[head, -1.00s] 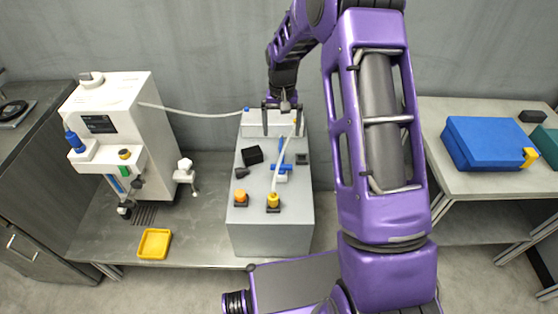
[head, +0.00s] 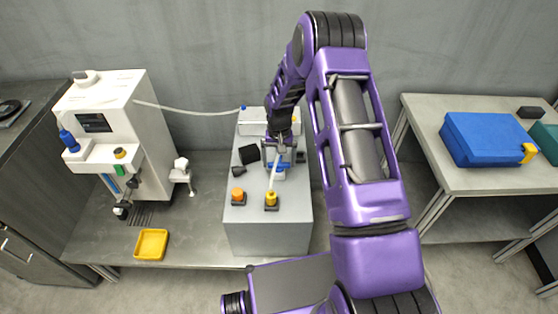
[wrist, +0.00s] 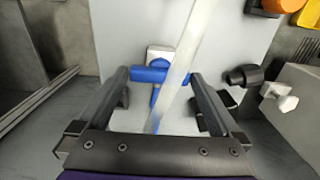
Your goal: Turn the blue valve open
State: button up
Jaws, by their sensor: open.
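The blue valve (head: 284,165) sits on top of the grey box (head: 270,232), partly hidden by my gripper in the head view. In the wrist view, the blue valve (wrist: 150,75) has a T-shaped handle with a crossbar and a stem, against a white body. My gripper (head: 279,152) is over it. In the wrist view my gripper (wrist: 160,78) is open, with one finger near each end of the crossbar. I cannot tell whether the fingers touch it. A pale tube (wrist: 182,62) crosses in front of the valve and hides part of the handle.
On the grey box are an orange knob (head: 238,195), a yellow knob (head: 271,198) and a black block (head: 249,154). A white machine (head: 105,125) stands at the left, with a yellow tray (head: 151,244) before it. A blue case (head: 485,139) lies on the right table.

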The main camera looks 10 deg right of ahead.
jog(key=shift+c, duration=0.2)
jog(key=c, duration=1)
jog(key=shift+o, duration=0.2)
jog(key=shift+n, duration=0.3)
jog(key=n+b, duration=0.1)
jog(key=n, duration=0.2)
jog(key=shift+n, duration=0.3)
jog(key=n+b, duration=0.1)
jog(key=n, duration=1.2)
jog(key=shift+n, duration=0.3)
